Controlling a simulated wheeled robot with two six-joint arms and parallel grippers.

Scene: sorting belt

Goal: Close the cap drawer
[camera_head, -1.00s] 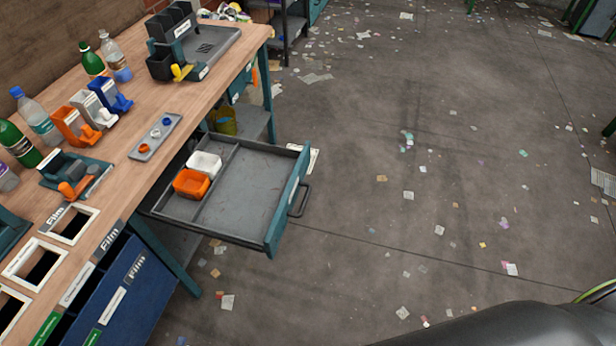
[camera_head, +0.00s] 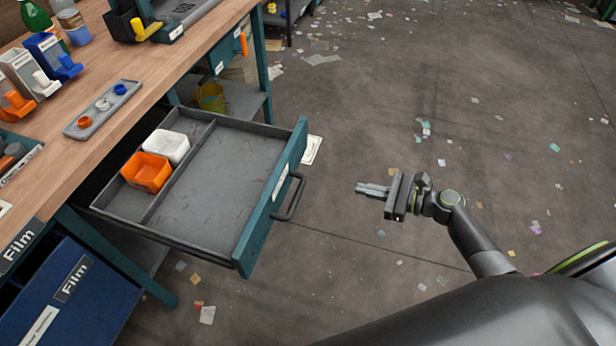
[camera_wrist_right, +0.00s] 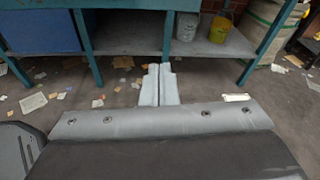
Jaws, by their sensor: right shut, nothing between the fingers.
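The cap drawer (camera_head: 218,190) stands pulled out from under the workbench, with a teal front and a dark handle (camera_head: 290,197). An orange bin (camera_head: 146,173) and a white bin (camera_head: 166,146) sit in its left compartment; the larger compartment is empty. My right gripper (camera_head: 360,188) is shut and empty, to the right of the handle and apart from it, with fingers pointing left. Its shut fingers also show in the right wrist view (camera_wrist_right: 158,72), where the bench legs and lower shelf lie beyond. My left gripper is not in view.
The wooden workbench (camera_head: 75,155) fills the left side, with a grey tray of caps (camera_head: 102,108) and several dispensers. A blue film bin (camera_head: 85,295) stands below. The floor around my right gripper is open, with scattered paper scraps.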

